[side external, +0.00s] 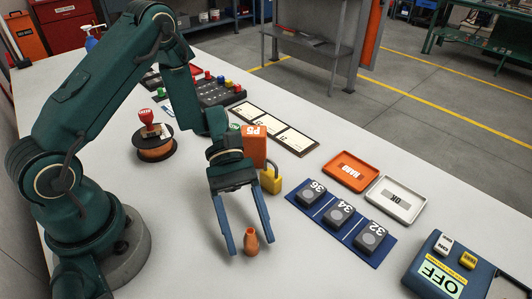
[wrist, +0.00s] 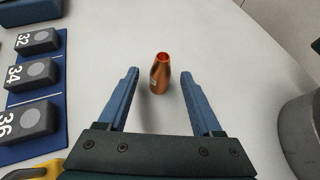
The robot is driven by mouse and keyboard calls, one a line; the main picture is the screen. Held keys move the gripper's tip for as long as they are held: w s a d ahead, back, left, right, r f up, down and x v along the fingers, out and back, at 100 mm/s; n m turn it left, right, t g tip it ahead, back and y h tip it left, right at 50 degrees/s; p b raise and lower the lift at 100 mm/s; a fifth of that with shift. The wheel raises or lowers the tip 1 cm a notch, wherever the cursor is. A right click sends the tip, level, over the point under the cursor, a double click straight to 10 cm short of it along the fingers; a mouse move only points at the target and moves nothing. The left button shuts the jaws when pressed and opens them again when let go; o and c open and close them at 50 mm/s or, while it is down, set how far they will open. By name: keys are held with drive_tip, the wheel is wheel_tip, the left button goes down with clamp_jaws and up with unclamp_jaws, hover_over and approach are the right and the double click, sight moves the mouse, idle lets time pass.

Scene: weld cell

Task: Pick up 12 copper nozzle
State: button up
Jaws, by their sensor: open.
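A copper nozzle (side external: 251,242) stands upright on the white table in the side view. It also shows in the wrist view (wrist: 160,75), with its open narrow end up and a small pale mark on its side. My gripper (side external: 249,241) is open, with two blue fingers pointing down towards the table. In the wrist view my gripper (wrist: 158,72) has the nozzle between the lines of its fingers, nearer the fingertips, with gaps on both sides. I see no contact between the fingers and the nozzle. The number 12 cannot be read on it.
A yellow padlock (side external: 271,180) and an orange P5 block (side external: 253,146) stand close behind my gripper. A blue mat (side external: 325,215) with blocks 36, 34 and 32 lies to the right. An orange tray (side external: 351,185), a white OK tray (side external: 410,185) and a blue OFF box (side external: 422,283) are farther right.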

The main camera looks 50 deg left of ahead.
drive_tip(key=shift+d+f, duration=0.1)
drive_tip(key=shift+d, duration=0.05)
clamp_jaws()
